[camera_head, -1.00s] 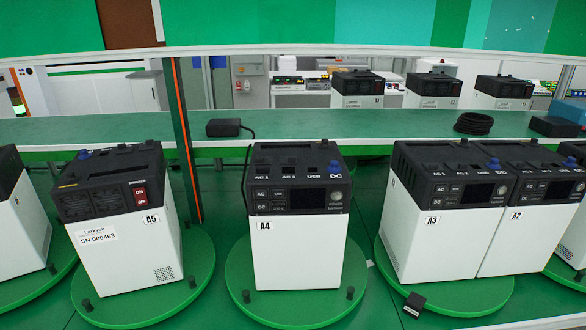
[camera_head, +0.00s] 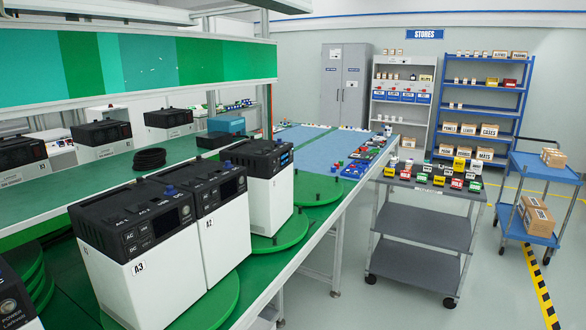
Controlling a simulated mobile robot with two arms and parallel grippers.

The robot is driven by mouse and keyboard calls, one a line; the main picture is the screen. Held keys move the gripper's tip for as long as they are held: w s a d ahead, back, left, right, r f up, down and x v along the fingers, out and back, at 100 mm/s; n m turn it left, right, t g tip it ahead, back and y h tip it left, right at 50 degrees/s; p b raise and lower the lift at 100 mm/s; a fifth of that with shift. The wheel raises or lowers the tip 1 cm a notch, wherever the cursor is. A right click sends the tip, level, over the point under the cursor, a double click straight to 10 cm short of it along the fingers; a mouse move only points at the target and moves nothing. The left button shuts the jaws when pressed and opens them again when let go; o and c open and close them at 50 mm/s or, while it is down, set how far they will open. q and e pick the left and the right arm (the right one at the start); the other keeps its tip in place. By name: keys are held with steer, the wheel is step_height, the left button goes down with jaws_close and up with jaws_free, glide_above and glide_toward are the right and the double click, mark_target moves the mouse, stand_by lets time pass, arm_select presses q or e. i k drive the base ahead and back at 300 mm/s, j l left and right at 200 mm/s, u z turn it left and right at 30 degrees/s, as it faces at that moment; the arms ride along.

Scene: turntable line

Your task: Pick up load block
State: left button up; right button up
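Neither of my grippers is in view. I cannot pick out a load block for certain. Several small blocks or bins in yellow, red, green and white stand on the dark top of a grey trolley (camera_head: 402,180) at right; their labels are too small to read. White power units with black tops stand on green turntables at left: unit A3 (camera_head: 138,252), unit A2 (camera_head: 225,236) and another unit (camera_head: 270,197) behind them.
A blue mat (camera_head: 300,138) with small coloured parts lies at the bench's far end. A blue cart (camera_head: 543,190) with cartons stands at right. Blue shelving (camera_head: 486,108), white shelving (camera_head: 402,98) and a grey cabinet (camera_head: 345,85) line the back. Grey floor is open right of the trolley.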

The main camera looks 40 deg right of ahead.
mark_target(448, 171)
steer(key=l+z, duration=0.1)
steer(key=z, duration=0.8)
steer(key=i+l+z, duration=0.1)
steer(key=z, duration=0.35)
steer(key=i+l+z, duration=0.45)
steer(key=i+z, duration=0.3)
steer(key=i, duration=0.15)
steer(key=i+z, duration=0.35)
steer(key=i, duration=0.9)
